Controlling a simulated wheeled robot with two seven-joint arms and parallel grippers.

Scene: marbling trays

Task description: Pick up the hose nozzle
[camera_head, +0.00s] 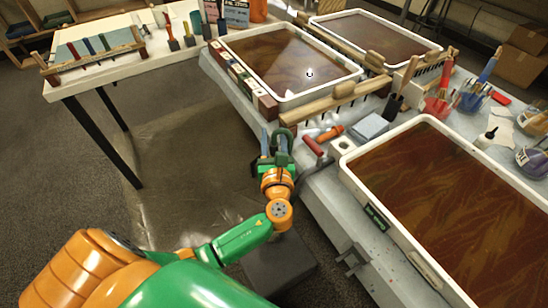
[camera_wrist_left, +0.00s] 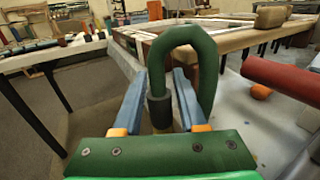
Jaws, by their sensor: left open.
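A green hose bent into an upside-down U (camera_wrist_left: 188,50) ends in a dark nozzle (camera_wrist_left: 157,110) that points down. In the head view the green hose bend (camera_head: 286,133) stands at the near edge of the grey table. My left gripper (camera_head: 272,150) is open there, at the hose. In the left wrist view its two blue fingers (camera_wrist_left: 157,98) stand apart, with the dark nozzle between them in the picture. I cannot tell whether they touch it. The nozzle's lower end is partly hidden by the gripper. My right gripper is not in view.
A red cylinder (camera_head: 312,146) and an orange piece (camera_head: 331,133) lie just right of the hose. A white-rimmed marbling tray (camera_head: 347,166) is farther right, another tray (camera_head: 282,103) behind. A white side table (camera_head: 130,68) stands left, with open floor between.

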